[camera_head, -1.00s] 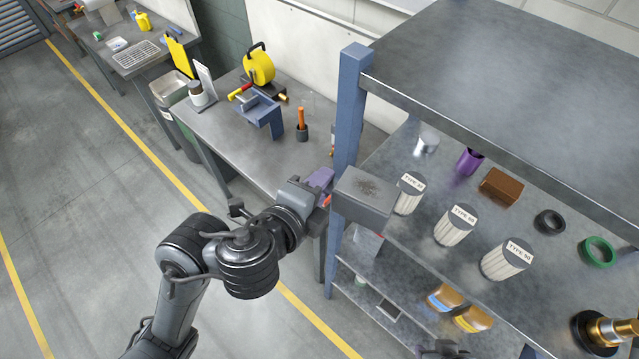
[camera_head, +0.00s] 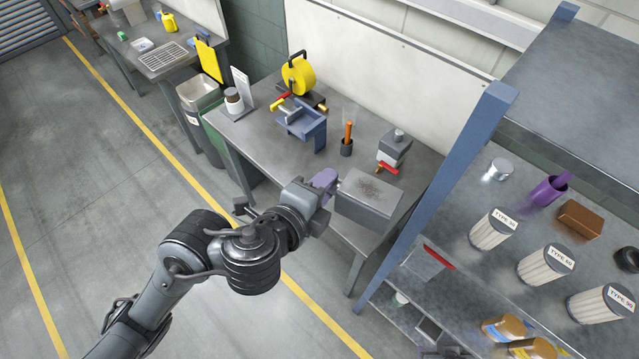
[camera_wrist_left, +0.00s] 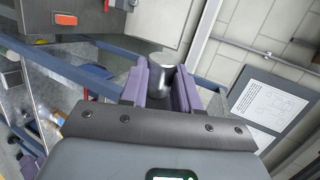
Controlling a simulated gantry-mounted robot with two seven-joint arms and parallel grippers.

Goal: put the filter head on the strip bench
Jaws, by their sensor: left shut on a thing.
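The filter head appears to be the grey block with a dark speckled top (camera_head: 368,191) at my left gripper (camera_head: 332,188) in the head view. In the left wrist view the gripper's purple fingers (camera_wrist_left: 160,88) are shut on a silver cylindrical stub (camera_wrist_left: 161,68). The block overlaps the front right part of the grey bench (camera_head: 258,150) in the head view. Its height above the bench is hard to tell. A dark part at the bottom edge of the head view seems to be my right gripper (camera_head: 440,352), mostly cut off.
The bench carries a yellow reel (camera_head: 299,77), a blue fixture (camera_head: 304,124), a dark cup (camera_head: 346,148) and a red-levered grey device (camera_head: 394,149). A blue shelf post (camera_head: 440,195) stands to the right, beside shelved filter cartridges (camera_head: 545,263). Bare bench top shows at front left.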

